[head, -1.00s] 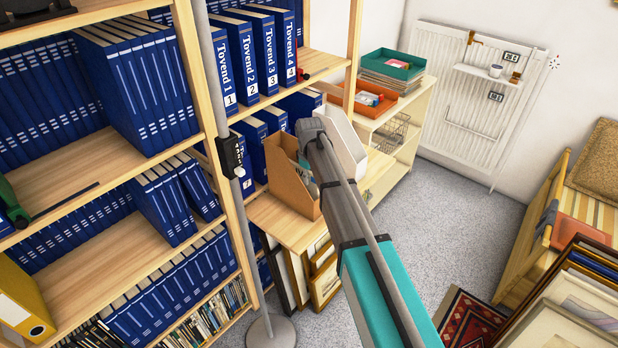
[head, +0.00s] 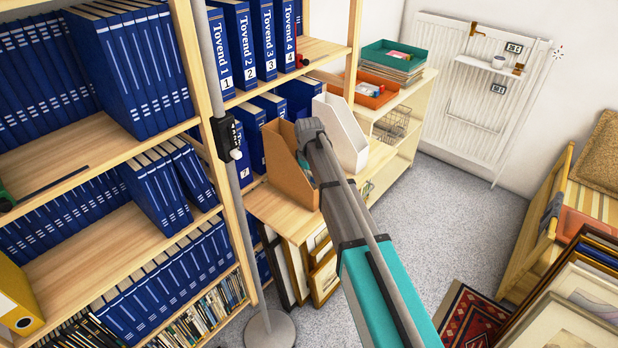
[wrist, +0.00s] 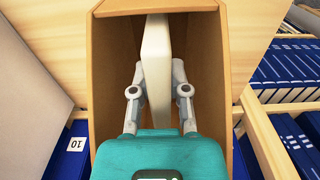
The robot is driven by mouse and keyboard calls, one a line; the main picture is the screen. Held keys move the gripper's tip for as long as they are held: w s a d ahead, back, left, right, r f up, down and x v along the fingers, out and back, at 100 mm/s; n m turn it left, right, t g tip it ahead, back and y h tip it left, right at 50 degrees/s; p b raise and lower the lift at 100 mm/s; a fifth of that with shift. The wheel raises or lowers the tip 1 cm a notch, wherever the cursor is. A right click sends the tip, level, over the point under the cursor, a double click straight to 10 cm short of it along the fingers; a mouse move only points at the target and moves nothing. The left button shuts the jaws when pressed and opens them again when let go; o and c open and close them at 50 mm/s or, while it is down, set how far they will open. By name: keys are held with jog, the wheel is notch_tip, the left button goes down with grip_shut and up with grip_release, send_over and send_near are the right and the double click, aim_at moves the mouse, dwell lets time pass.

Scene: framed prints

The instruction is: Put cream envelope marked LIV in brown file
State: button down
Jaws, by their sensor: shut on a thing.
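The brown file (head: 290,178) is an open-topped upright box on the wooden shelf in the head view. In the wrist view its brown walls (wrist: 104,75) stand on both sides of my gripper (wrist: 157,85). My gripper is shut on a cream, slab-like thing (wrist: 156,50), which looks like the cream envelope seen edge-on. It is held upright between the file's walls, apart from both sides. No LIV marking shows. Whether its lower edge touches the file's bottom cannot be told. In the head view my arm hides the gripper and most of the envelope.
A white file (head: 343,128) stands just right of the brown one. Blue binders (head: 250,140) stand behind and to the left. A grey pole (head: 222,100) rises left of the arm. Framed pictures (head: 322,265) lean below the shelf. Grey floor (head: 430,210) is open at right.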

jog(key=shift+f, duration=0.15)
jog(key=c, duration=0.5)
grip_release()
jog(key=shift+c, duration=0.2)
jog(key=shift+r+p, duration=4.95)
jog(key=shift+r, duration=0.1)
jog(key=s+d+m, duration=1)
jog(key=s+d, duration=1.2)
jog(key=s, duration=0.3)
jog(key=shift+d+m, duration=0.3)
jog(key=shift+d, duration=0.05)
